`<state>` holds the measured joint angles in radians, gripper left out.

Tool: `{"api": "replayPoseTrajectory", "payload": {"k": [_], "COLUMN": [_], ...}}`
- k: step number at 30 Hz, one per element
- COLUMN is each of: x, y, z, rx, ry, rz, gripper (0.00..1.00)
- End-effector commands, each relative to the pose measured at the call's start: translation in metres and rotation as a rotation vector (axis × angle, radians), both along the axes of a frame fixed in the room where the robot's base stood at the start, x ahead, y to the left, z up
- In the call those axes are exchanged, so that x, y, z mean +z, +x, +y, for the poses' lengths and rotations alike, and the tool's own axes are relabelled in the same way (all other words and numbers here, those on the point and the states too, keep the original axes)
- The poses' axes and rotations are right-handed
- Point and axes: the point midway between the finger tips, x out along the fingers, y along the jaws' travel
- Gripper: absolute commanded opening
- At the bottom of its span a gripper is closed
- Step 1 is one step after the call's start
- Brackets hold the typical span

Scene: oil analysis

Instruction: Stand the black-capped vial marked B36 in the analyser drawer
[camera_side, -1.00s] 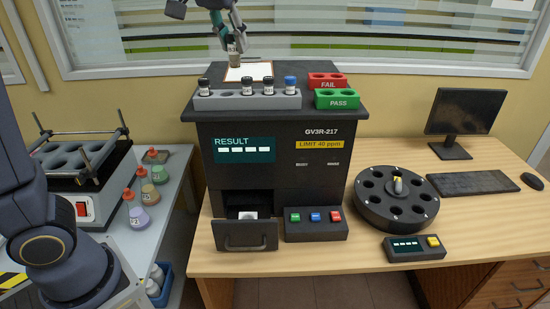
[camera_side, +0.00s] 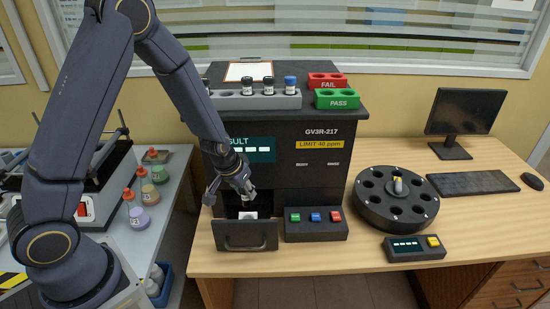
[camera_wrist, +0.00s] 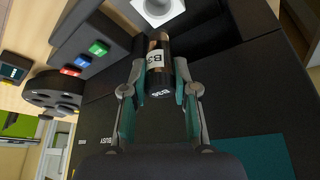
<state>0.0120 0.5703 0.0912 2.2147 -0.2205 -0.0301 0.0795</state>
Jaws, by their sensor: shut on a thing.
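My gripper (camera_wrist: 159,82) is shut on the black-capped vial (camera_wrist: 158,66), which has an amber body and white label. The cap reads B36 in the wrist view; the body label shows part of the same mark. In the side view my gripper (camera_side: 246,188) is just above the open analyser drawer (camera_side: 245,234) at the front of the black analyser (camera_side: 300,183). A white holder (camera_side: 248,215) sits in the drawer. In the wrist view this holder (camera_wrist: 158,7) shows a round hole, beyond the vial's far end. The vial appears apart from it.
A grey rack (camera_side: 285,102) on the analyser top holds black-capped and blue-capped vials; my arm hides its left end. Red FAIL (camera_side: 335,81) and green PASS (camera_side: 348,98) racks stand beside it. A button box (camera_side: 316,231) adjoins the drawer's right. A black carousel (camera_side: 392,217) stands farther right.

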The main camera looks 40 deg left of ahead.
Motion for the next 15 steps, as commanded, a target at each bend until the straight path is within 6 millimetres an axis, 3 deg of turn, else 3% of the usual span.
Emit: {"api": "replayPoseTrajectory", "payload": {"k": [3,15], "x": [-0.026,-0.079], "y": [-0.001,0.0], "z": [0.001,0.0], "rx": [0.002,0.0], "ry": [-0.001,-0.001], "rz": [0.005,0.002], "gripper": [0.0,0.0]}}
